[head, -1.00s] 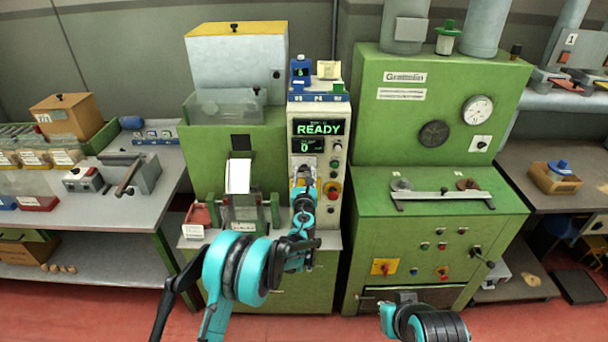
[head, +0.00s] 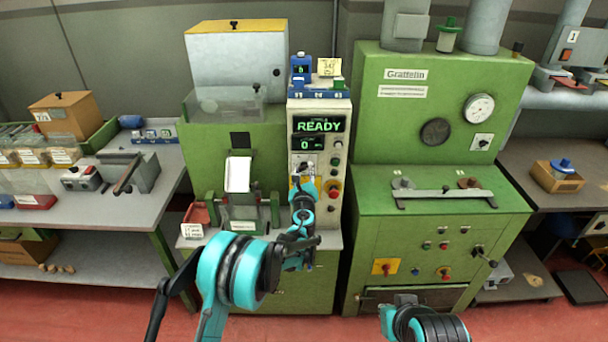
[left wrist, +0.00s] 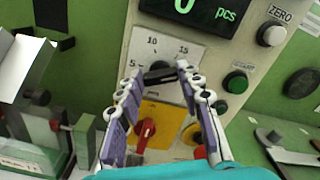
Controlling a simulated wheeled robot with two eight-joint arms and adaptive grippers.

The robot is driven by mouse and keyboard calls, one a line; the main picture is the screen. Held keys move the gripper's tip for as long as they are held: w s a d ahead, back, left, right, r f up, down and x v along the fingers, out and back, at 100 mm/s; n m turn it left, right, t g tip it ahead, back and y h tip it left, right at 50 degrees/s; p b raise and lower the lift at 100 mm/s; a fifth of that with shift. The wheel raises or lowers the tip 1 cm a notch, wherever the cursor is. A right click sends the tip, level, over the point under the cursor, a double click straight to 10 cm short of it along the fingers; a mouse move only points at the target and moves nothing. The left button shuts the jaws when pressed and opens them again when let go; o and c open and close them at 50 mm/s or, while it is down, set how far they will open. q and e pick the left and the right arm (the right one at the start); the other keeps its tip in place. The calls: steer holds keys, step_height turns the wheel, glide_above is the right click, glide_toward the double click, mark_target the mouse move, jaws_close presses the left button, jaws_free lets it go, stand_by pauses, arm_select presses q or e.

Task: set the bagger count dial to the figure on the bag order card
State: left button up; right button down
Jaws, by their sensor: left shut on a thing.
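The count dial (left wrist: 160,75) is a dark knob on the pale bagger panel, with scale marks 5, 10 and 15 around it in the left wrist view. My left gripper (left wrist: 161,78) is shut on it, with a fingertip on each side. The bagger display (head: 319,125) reads READY, with 0 below; the wrist view shows 0 pcs. A small yellow card (head: 328,67) stands on top of the bagger; its writing is too small to read surely. My right gripper is not visible, only part of that arm.
A red switch on a yellow plate (left wrist: 148,129) sits below the dial. A green START button (left wrist: 236,82) and a white ZERO button (left wrist: 271,33) lie to its right. A green machine (head: 440,120) stands right of the bagger; a grey bench (head: 110,220) is at left.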

arm_select(q)
steer(key=n+b, duration=0.1)
steer(key=n, duration=0.3)
steer(key=shift+f+n, duration=0.1)
steer(key=shift+n, duration=0.2)
steer(key=n+b, duration=0.1)
steer(key=n, duration=0.3)
steer(key=shift+a+n, duration=0.1)
steer(key=shift+n, duration=0.2)
steer(key=n, duration=0.4)
steer(key=shift+f+n+b, duration=0.1)
steer(key=shift+n+b, duration=0.2)
steer(key=shift+b, duration=0.1)
steer(key=shift+n, duration=2.2)
steer(key=o, duration=1.2)
steer(key=shift+f, duration=0.1)
steer(key=shift+c, duration=0.2)
